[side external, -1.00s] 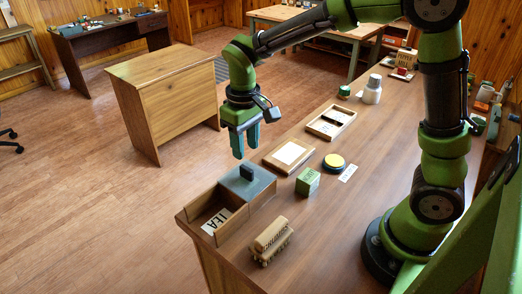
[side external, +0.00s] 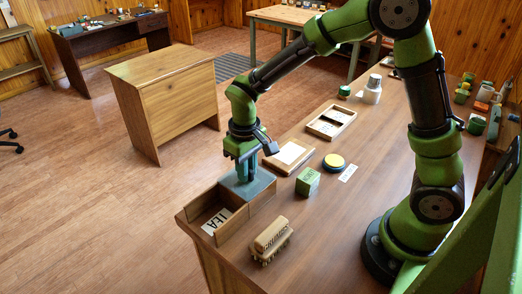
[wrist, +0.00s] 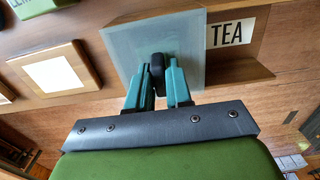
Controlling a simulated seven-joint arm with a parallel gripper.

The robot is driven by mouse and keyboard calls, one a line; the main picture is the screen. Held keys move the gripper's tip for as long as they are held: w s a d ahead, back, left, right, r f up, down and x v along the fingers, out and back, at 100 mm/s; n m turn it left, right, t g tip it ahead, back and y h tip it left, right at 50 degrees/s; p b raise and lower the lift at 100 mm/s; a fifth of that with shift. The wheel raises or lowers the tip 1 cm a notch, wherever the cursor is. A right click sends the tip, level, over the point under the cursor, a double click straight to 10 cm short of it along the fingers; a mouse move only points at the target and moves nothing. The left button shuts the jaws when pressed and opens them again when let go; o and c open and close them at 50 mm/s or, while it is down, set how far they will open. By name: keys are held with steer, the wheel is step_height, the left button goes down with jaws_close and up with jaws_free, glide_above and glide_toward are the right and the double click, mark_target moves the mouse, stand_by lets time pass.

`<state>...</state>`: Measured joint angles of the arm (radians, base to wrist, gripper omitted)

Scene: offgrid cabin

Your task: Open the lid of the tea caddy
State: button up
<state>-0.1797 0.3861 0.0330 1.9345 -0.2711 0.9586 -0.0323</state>
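The tea caddy (side external: 233,223) is a wooden box at the near left corner of the counter, with a white TEA label (side external: 216,221) that also shows in the wrist view (wrist: 231,33). A flat blue-grey lid (side external: 262,184) covers its far part; the part by the label is uncovered. The lid also shows in the wrist view (wrist: 187,45), with a dark upright knob (wrist: 157,68) in its middle. My gripper (side external: 246,174) points down over the lid. Its teal fingers (wrist: 158,80) stand on both sides of the knob, close against it. The side view hides the knob.
A wooden tray with a pale panel (side external: 289,157) lies just behind the caddy. A green box (side external: 308,181), a yellow-topped round tin (side external: 334,161) and a wooden roller-like brush (side external: 271,240) stand nearby. An open wooden tray (side external: 331,122) lies farther back. Bare counter lies right of the brush.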

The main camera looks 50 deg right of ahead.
jaws_close()
steer(key=a, duration=1)
steer(key=o, duration=0.6)
jaws_free()
steer(key=shift+c, duration=0.2)
steer(key=shift+r, duration=0.1)
step_height(320, 180, up, 17)
